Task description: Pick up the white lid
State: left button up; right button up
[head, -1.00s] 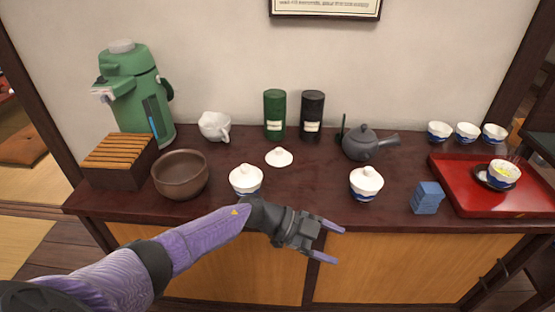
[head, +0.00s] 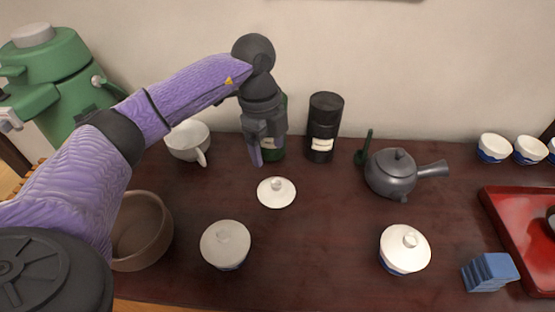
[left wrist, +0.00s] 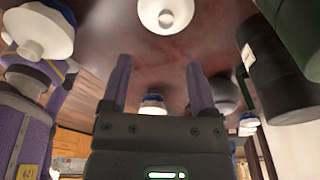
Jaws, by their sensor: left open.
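The loose white lid (head: 277,192) lies flat on the dark counter with its round knob up. It also shows at the top of the left wrist view (left wrist: 166,16). My left gripper (head: 258,152) points down just behind the lid in the head view, in front of the green canister (head: 273,152). Two other white lids sit on bowls, a left lidded bowl (head: 226,244) and a right lidded bowl (head: 405,248). My right gripper is not seen.
A black canister (head: 324,128) and a grey teapot (head: 391,174) stand right of the gripper. A white cup (head: 188,141), brown bowl (head: 141,231) and green flask (head: 50,80) are left. A blue block (head: 489,272) and red tray (head: 507,233) are right.

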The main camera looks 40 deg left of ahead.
aim_at(276, 183)
pick_arm(q)
jog(key=f+b, duration=0.2)
jog(key=f, duration=0.1)
jog(key=d+f+b, duration=0.1)
jog(key=f+b, duration=0.1)
jog(key=f, duration=0.1)
jog(key=f+b, duration=0.2)
jog(key=f, duration=0.2)
jog(key=shift+w+d, duration=0.15)
jog(key=shift+w, duration=0.25)
jog(key=shift+r, duration=0.2)
jog(key=c, duration=0.5)
grip_shut()
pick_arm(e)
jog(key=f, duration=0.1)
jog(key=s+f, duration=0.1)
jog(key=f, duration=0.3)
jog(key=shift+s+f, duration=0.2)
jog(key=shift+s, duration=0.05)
